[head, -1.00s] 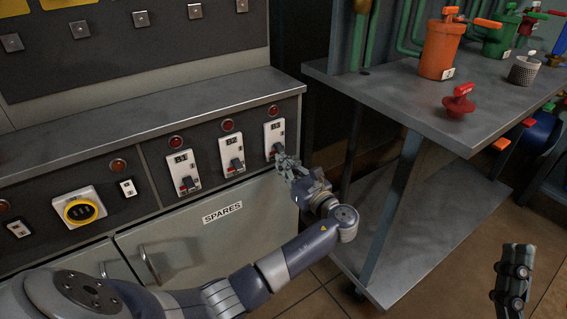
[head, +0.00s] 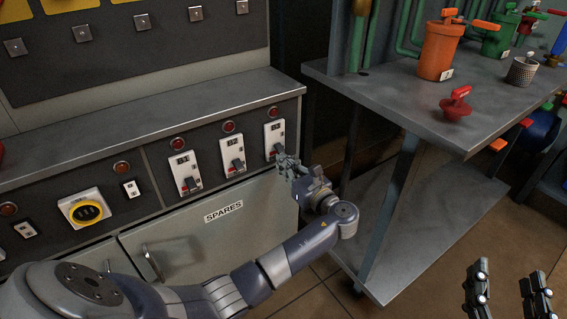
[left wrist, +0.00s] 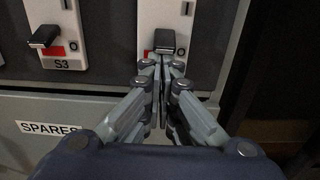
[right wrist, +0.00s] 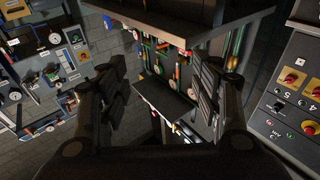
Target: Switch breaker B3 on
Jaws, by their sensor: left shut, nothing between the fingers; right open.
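Three breakers with black handles sit in a row on the grey cabinet: left (head: 184,172), middle (head: 232,154) and right (head: 274,134). In the left wrist view, one breaker (left wrist: 58,18) reads S3; I cannot read a B3 label anywhere. My left gripper (head: 285,162) is shut and empty at the lower part of the right breaker. In the left wrist view its fingertips (left wrist: 162,66) are just below that breaker's black handle (left wrist: 165,41), which sits low by the O mark; contact is unclear. The fingers hide its lower label. My right gripper (head: 508,290) is open and empty, away from the cabinet.
A SPARES label (head: 223,211) is on the cabinet door below the breakers. Red lamps (head: 229,127) sit above them. A yellow-ringed rotary switch (head: 86,210) is further left. A metal table (head: 420,110) with a red valve (head: 456,104) stands right of my left arm.

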